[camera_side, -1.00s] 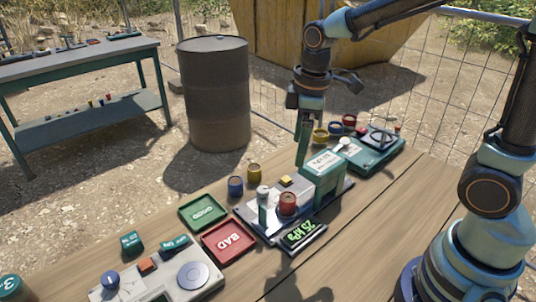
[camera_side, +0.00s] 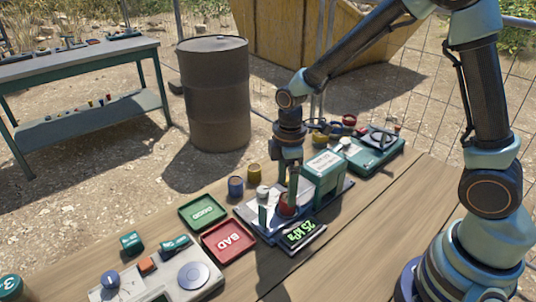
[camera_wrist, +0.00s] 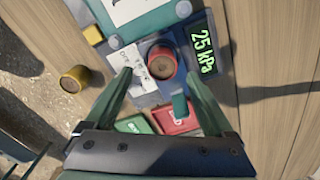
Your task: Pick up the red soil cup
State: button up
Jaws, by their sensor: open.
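The red soil cup (camera_wrist: 162,63) stands upright on the tester's plate, filled with brown soil, beside a display (camera_wrist: 203,51) reading 25 kPa. In the side view the cup (camera_side: 287,206) is partly hidden by my gripper. My gripper (camera_side: 287,188) points down at the cup, its fingers close to it. In the wrist view my gripper's fingers (camera_wrist: 160,85) are spread apart, with the cup ahead between their lines. The gripper is open and holds nothing. Whether a finger touches the cup I cannot tell.
The green GOOD tray (camera_side: 204,212) and red BAD tray (camera_side: 229,241) lie left of the tester. A blue cup (camera_side: 235,187) and a yellow cup (camera_side: 254,173) stand behind them. The tester's green box (camera_side: 323,176) rises close right of my gripper.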

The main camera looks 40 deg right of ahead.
jog(key=f, duration=0.4)
jog(key=shift+s+d+f, duration=0.1)
jog(key=shift+s+f, duration=0.1)
jog(key=shift+f, duration=0.05)
grip_shut()
jog(key=shift+r, duration=0.15)
